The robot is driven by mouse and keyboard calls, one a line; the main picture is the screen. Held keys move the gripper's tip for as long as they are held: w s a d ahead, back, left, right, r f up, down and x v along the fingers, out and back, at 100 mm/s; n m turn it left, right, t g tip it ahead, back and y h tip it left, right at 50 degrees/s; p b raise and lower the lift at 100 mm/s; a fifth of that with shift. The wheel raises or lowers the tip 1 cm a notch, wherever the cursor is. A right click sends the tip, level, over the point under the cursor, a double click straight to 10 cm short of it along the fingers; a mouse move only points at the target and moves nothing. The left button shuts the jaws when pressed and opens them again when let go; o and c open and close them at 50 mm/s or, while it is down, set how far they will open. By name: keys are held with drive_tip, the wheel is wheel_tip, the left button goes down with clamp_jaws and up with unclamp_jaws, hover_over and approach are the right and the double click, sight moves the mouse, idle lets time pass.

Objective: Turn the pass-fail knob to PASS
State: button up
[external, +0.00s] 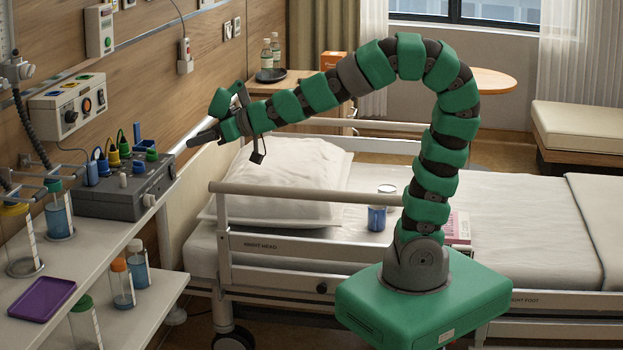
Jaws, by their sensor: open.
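I cannot tell for sure which control is the pass-fail knob, as no PASS or FAIL lettering is readable. A cream wall box (68,107) at the left carries a pale knob (71,116), a dark round control (87,105) and coloured buttons on top. My gripper (204,124) is open and empty, pointing left. In the picture it is right of the wall box and above the right end of the grey unit, apart from both.
Coloured plugs (112,156) and a blue holder (144,138) stand on the grey unit. Bottles and a purple tray (42,298) crowd the shelves. The bed rail (300,194) and pillow (285,175) lie below my arm. A corrugated hose (31,122) hangs left of the wall box.

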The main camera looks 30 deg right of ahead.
drive_tip(key=n+b, duration=0.1)
drive_tip(key=b, duration=0.2)
approach(155, 199)
drive_tip(key=w+v, duration=0.1)
drive_tip(key=v, duration=0.4)
drive_tip(key=shift+g, duration=0.3)
drive_tip(key=p+x, duration=0.2)
drive_tip(key=x, duration=0.8)
drive_tip(key=shift+w+a, duration=0.25)
drive_tip(key=shift+a, duration=0.05)
drive_tip(key=shift+x, duration=1.15)
drive_tip(key=shift+a+r, duration=0.1)
drive_tip(key=c, duration=1)
